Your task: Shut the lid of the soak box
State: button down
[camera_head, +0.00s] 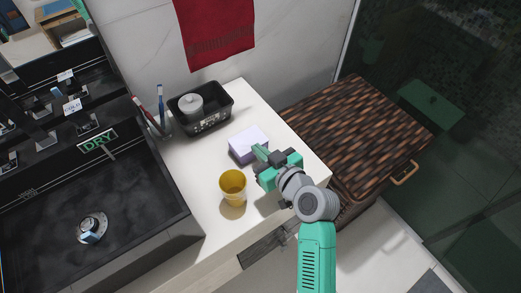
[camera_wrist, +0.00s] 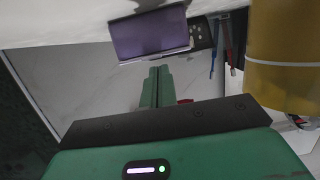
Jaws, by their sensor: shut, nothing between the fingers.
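A small lavender box with a pale flat top (camera_head: 248,140), which I take to be the soak box, sits on the white counter. Its top looks flat and down, but I cannot tell whether the lid is fully shut. In the wrist view its purple side (camera_wrist: 150,35) shows with a pale lid edge. My gripper (camera_head: 257,151) is shut and empty, close beside the box's near right side. In the wrist view the closed fingertips (camera_wrist: 158,70) point toward the box's lid edge; I cannot tell whether they touch it.
A yellow cup (camera_head: 233,185) stands on the counter left of my gripper; it is large at the right of the wrist view (camera_wrist: 285,60). A black tray (camera_head: 208,117) with a grey round container is behind. A dark sink (camera_head: 90,200) is left, a wicker hamper (camera_head: 345,130) right.

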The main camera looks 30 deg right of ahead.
jog(key=shift+s, duration=0.1)
jog(key=p+v, duration=0.2)
jog(key=v, duration=0.5)
jog(key=shift+s+r, duration=0.1)
jog(key=shift+s, duration=0.25)
